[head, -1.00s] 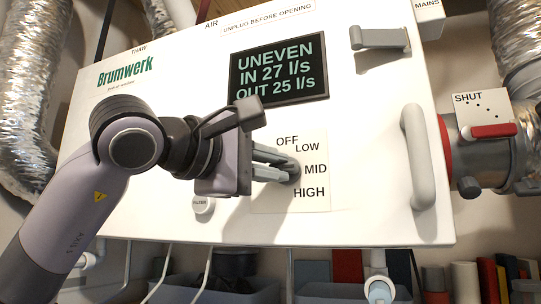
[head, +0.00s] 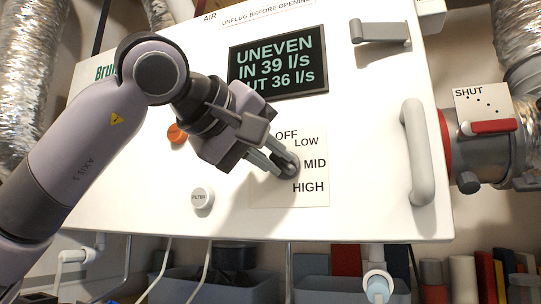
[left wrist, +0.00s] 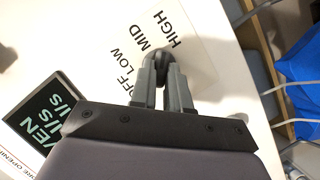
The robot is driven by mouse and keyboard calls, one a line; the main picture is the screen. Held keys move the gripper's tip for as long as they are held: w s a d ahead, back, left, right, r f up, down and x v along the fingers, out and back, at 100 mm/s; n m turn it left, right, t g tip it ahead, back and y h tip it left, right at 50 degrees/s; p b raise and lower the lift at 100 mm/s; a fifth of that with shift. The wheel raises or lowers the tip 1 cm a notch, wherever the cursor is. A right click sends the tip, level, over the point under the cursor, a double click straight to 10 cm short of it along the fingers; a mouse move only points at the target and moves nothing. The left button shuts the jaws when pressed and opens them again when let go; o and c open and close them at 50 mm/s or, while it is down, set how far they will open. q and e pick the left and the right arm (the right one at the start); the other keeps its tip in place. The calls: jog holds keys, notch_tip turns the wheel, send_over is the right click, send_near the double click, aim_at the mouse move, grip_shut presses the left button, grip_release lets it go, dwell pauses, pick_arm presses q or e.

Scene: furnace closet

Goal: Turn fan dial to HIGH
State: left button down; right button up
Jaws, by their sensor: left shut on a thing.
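The fan dial (head: 290,164) is a dark grey knob on a pale label plate (head: 312,140) marked OFF, LOW, MID and HIGH. My left gripper (head: 281,162) is shut on the dial, its fingers reaching in from the upper left. In the left wrist view the gripper (left wrist: 162,80) has its two fingers on either side of the dial (left wrist: 161,52). The fingers hide part of the dial, so I cannot tell exactly where its pointer stands. The display (head: 279,64) reads UNEVEN, IN 39 l/s, OUT 36 l/s. My right gripper is not in view.
A white FILTER button (head: 201,198) and an orange knob (head: 177,134) sit left of the label. A white handle (head: 417,153) and a grey latch (head: 380,31) are on the right. A red-handled SHUT valve (head: 493,127) is beside the cabinet.

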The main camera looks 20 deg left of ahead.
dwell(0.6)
pick_arm(q)
jog(key=c, duration=1.1)
grip_release()
jog(key=b+v, duration=0.1)
jog(key=v, duration=0.6)
jog(key=shift+s+d, duration=0.1)
